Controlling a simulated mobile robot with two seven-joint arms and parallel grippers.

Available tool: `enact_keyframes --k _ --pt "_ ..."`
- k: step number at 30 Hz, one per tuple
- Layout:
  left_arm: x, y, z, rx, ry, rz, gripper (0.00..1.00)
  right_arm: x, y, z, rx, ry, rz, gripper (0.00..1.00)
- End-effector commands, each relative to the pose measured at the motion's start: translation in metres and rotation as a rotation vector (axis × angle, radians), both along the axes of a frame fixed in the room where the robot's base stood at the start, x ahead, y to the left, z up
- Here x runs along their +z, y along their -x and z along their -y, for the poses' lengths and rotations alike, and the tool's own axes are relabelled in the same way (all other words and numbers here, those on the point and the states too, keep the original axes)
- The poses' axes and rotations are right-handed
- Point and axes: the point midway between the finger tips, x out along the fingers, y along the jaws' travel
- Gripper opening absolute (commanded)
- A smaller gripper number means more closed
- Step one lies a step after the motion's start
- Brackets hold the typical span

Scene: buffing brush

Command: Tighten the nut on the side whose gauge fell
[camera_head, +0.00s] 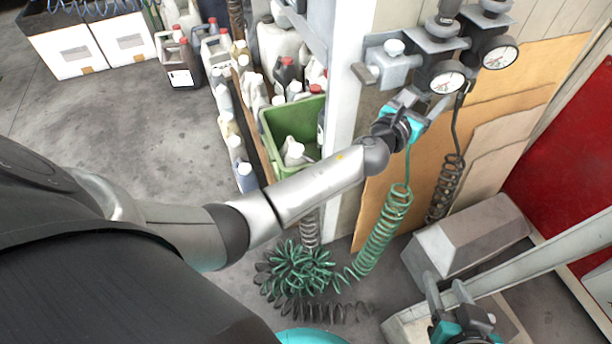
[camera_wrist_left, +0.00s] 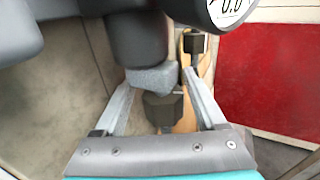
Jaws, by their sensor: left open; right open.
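Two round white-faced gauges, a left gauge (camera_head: 447,83) and a right gauge (camera_head: 501,57), hang on the grey pipe fittings at the upper right. Their needles are too small to read surely. My left gripper (camera_head: 422,102) is raised just below the left gauge. In the left wrist view its open fingers (camera_wrist_left: 160,88) stand on either side of a dark hex nut (camera_wrist_left: 162,110) under a grey fitting (camera_wrist_left: 150,78); contact cannot be told. A second dark nut (camera_wrist_left: 193,43) is farther back. Part of a gauge (camera_wrist_left: 230,8) shows there. My right gripper (camera_head: 447,285) is open and empty, low at the right.
A green coiled hose (camera_head: 385,235) and a dark coiled hose (camera_head: 445,185) hang below the fittings. A white post (camera_head: 345,110) stands left of them. A green crate (camera_head: 290,120) and several bottles are behind my left arm. Floor at left is clear.

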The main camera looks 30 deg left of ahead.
Motion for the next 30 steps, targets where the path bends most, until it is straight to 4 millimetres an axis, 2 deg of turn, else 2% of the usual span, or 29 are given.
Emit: enact_keyframes --k 5,18,30 --pt "-0.002 0.006 0.004 -0.126 -0.001 -0.004 0.73 0.003 0.0 0.0 0.0 0.0 0.0 0.5" --pt "-0.002 0.079 -0.016 -0.12 0.0 -0.006 0.73 0.023 0.0 0.0 0.0 0.0 0.0 0.5" --pt "-0.004 0.14 -0.034 -0.119 0.001 -0.007 0.73 0.025 0.0 0.0 0.0 0.0 0.0 0.5"
